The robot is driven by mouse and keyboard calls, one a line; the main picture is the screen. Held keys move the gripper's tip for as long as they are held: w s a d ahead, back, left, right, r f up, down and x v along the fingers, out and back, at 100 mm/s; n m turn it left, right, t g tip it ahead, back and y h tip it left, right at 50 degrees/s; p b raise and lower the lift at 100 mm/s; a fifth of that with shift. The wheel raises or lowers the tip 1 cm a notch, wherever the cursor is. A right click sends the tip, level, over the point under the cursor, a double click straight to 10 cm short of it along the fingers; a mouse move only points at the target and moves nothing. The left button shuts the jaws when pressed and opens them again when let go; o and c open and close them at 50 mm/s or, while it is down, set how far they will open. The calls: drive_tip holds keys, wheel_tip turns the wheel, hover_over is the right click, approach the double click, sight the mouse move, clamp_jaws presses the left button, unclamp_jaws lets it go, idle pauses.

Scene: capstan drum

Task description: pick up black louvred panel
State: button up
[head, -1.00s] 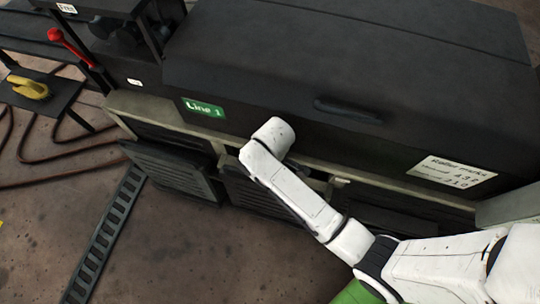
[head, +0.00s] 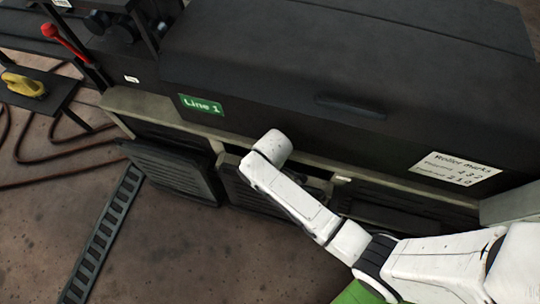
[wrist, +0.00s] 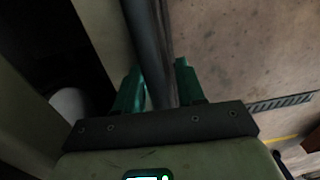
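A black louvred panel (head: 172,172) leans out from the low opening of the dark machine in the head view. A second dark slatted panel (head: 247,190) is right of it, partly behind my arm. My gripper is hidden behind my white arm in the head view. In the wrist view my gripper (wrist: 158,88) has its two green fingers apart, one on each side of the long edge of a dark panel (wrist: 150,45). A narrow gap shows beside the left finger; contact at the right finger cannot be told. Which panel this is cannot be told for sure.
The dark machine body (head: 330,70) with a "Line 1" label (head: 201,105) stands above the panels. A slotted floor channel (head: 103,235) and brown hoses (head: 70,165) lie at left. A small table with a yellow object (head: 25,84) is far left.

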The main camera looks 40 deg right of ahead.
clamp_jaws()
idle(0.9)
drive_tip(key=shift+w+r, duration=0.1)
drive_tip(key=shift+r, duration=0.05)
